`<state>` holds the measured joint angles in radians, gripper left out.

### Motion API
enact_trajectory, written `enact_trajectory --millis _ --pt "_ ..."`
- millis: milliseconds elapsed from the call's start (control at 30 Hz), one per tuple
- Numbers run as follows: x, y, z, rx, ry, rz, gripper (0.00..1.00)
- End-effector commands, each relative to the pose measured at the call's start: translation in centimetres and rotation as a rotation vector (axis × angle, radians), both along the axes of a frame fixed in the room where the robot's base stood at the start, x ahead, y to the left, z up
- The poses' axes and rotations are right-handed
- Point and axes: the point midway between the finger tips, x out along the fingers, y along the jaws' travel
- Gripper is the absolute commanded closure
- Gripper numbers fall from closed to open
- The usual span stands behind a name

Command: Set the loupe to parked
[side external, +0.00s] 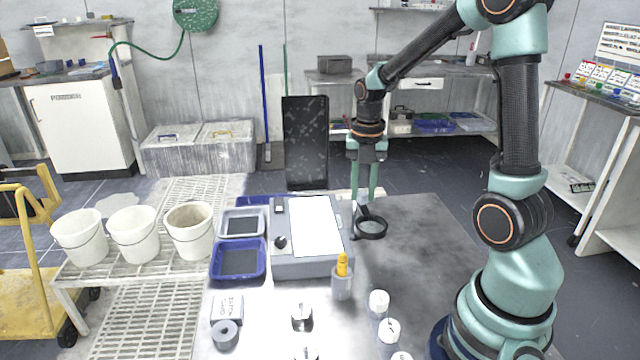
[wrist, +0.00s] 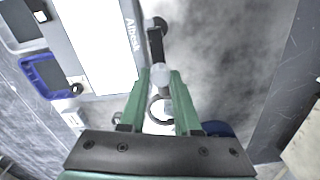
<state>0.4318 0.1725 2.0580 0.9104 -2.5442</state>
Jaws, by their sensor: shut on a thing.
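The loupe (side external: 371,228) is a dark round ring with a clear lens, just right of the grey box with the bright white top panel (side external: 316,226). In the wrist view, its dark arm (wrist: 155,45) runs beside the box's edge, with a pale grey piece and a ring (wrist: 160,110) below it. My gripper (side external: 367,198) points down from above and is shut on the loupe at its pale grey part. In the wrist view, my fingertips (wrist: 160,73) are on either side of that part. The fingers partly hide the ring there.
Blue (side external: 238,276) and grey trays (side external: 242,209) lie left of the box. A grey holder with an orange-handled tool (side external: 342,284) stands in front, with several small white-topped pieces to its right. The metal table (side external: 430,240) right of the loupe is clear.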

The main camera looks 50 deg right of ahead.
Motion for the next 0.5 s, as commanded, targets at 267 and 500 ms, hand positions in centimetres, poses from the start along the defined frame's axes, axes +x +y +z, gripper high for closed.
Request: enact_trajectory --millis 267,500 --pt "0.02 -0.08 0.16 0.000 -0.001 -0.002 0.39" --pt "-0.01 -0.05 0.07 0.000 0.000 -0.003 0.39"
